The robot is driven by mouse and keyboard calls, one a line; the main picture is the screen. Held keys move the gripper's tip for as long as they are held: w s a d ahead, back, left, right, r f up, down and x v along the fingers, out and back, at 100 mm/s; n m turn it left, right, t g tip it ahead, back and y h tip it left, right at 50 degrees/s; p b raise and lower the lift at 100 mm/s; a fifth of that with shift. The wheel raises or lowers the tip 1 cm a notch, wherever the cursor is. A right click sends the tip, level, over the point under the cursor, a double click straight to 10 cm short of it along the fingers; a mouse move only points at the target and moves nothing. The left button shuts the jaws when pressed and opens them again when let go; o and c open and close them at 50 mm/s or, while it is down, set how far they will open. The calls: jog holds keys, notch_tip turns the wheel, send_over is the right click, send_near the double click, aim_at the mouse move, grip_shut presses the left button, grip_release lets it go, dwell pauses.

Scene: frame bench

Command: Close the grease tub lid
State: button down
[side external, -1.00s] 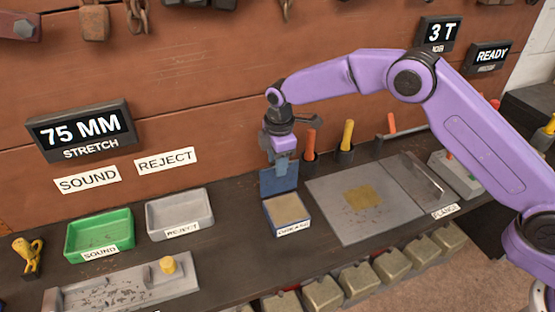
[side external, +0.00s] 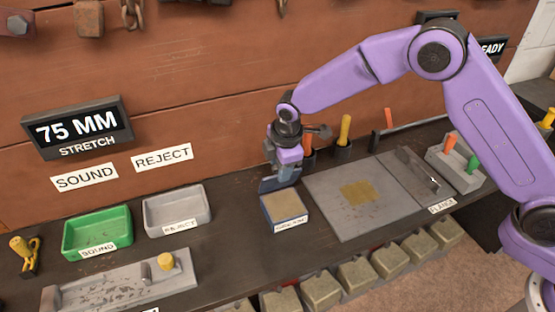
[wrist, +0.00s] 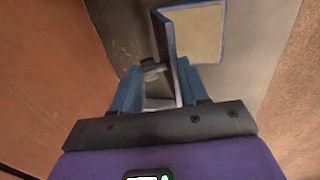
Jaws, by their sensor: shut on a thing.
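The grease tub (side external: 284,207) is a small blue-rimmed box with tan grease, standing on the bench with a label on its front. Its blue lid (side external: 268,186) is raised at the tub's back edge, tilted, and not lying on the rim. My gripper (side external: 284,177) is at the lid, behind and above the tub, shut on the lid. In the wrist view, the lid (wrist: 169,60) shows nearly edge-on between the blue fingers, beside the open tub (wrist: 204,32). The fingers partly hide the lid in the side view.
A grey plate (side external: 335,205) lies close to the tub's right. A grey reject tray (side external: 177,212) and a green sound tray (side external: 97,232) stand left. Handled tools (side external: 345,130) stand behind, near my gripper. The bench between reject tray and tub is clear.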

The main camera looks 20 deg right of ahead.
jog(key=s+f, duration=0.2)
jog(key=s, duration=0.1)
jog(key=s+f, duration=0.1)
jog(key=s, duration=0.1)
jog(key=shift+s+a, duration=0.1)
jog(key=shift+s+d+f, duration=0.15)
jog(key=shift+s+f, duration=0.35)
jog(key=shift+f, duration=0.3)
jog(key=shift+s+d+f, duration=0.2)
jog(key=shift+s+f, duration=0.25)
jog(key=shift+f, duration=0.35)
jog(key=shift+s+d+f, duration=0.15)
jog(key=shift+s+f, duration=0.35)
jog(key=shift+f, duration=0.3)
jog(key=c, duration=1)
grip_release()
jog(key=shift+c, duration=0.2)
jog(key=shift+o, duration=0.5)
jog(key=shift+a+r, duration=0.1)
jog(key=shift+r, duration=0.4)
jog(key=shift+o, duration=0.7)
jog(key=v, duration=1.8)
jog(key=shift+a+r, duration=0.25)
jog(key=shift+a, duration=0.15)
